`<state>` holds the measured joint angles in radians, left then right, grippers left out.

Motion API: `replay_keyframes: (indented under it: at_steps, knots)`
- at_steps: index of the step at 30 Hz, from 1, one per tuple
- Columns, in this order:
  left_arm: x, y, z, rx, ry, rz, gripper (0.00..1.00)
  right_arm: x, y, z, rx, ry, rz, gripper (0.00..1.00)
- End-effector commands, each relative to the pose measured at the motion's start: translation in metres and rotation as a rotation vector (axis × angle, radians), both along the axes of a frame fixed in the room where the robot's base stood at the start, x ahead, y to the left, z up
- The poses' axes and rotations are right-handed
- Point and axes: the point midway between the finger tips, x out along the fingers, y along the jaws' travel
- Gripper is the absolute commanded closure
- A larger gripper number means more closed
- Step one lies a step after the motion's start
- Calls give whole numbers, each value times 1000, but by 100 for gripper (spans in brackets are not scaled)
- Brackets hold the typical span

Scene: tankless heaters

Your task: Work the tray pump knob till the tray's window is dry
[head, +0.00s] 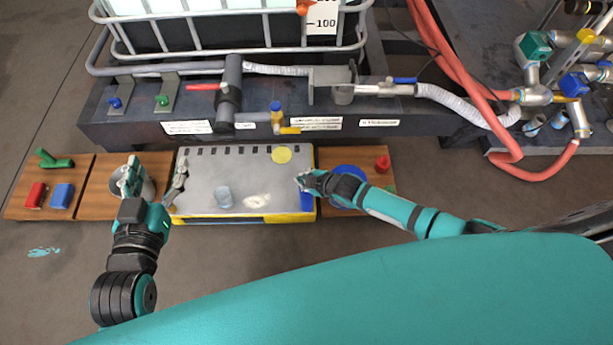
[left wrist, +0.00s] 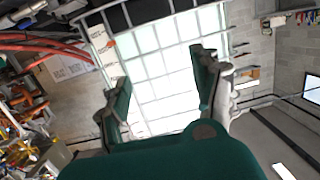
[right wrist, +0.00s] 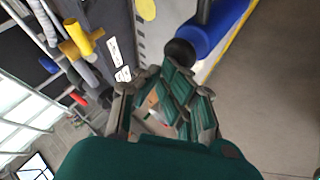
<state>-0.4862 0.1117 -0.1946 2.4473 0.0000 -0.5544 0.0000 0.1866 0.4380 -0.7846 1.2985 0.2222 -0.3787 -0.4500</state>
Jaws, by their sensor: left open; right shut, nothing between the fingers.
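The grey tray (head: 215,170) with yellow sides sits on the wooden boards at the middle of the head view. A blue cylinder (right wrist: 215,25) with a round black knob (right wrist: 180,52) lies along the tray's edge in the right wrist view; its blue body (head: 307,201) shows at the tray's right end in the head view. My right gripper (head: 304,181) is shut and empty, its fingers just beside the knob; I cannot tell whether they touch. My left gripper (head: 154,178) is open and empty at the tray's left end. I cannot make out the tray's window clearly.
A metal cup (head: 148,188), red block (head: 36,195) and blue block (head: 62,195) are on the left boards. A pipe with valves (head: 230,95) stands behind. The floor in front is largely clear.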

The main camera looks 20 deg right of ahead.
Motion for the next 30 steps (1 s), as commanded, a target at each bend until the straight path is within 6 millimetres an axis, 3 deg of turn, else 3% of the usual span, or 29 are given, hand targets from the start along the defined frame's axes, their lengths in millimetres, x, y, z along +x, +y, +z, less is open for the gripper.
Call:
replay_keyframes:
  at_steps: [13, 30]
  knots:
    - [0, 0, 1, 0, 2, -1, 35, -2, -1, -1, -2, 5, 0, 100]
    - [-12, 8, -30, 43, 181, 12, 35, -2, -1, 6, -2, 5, 0, 100]
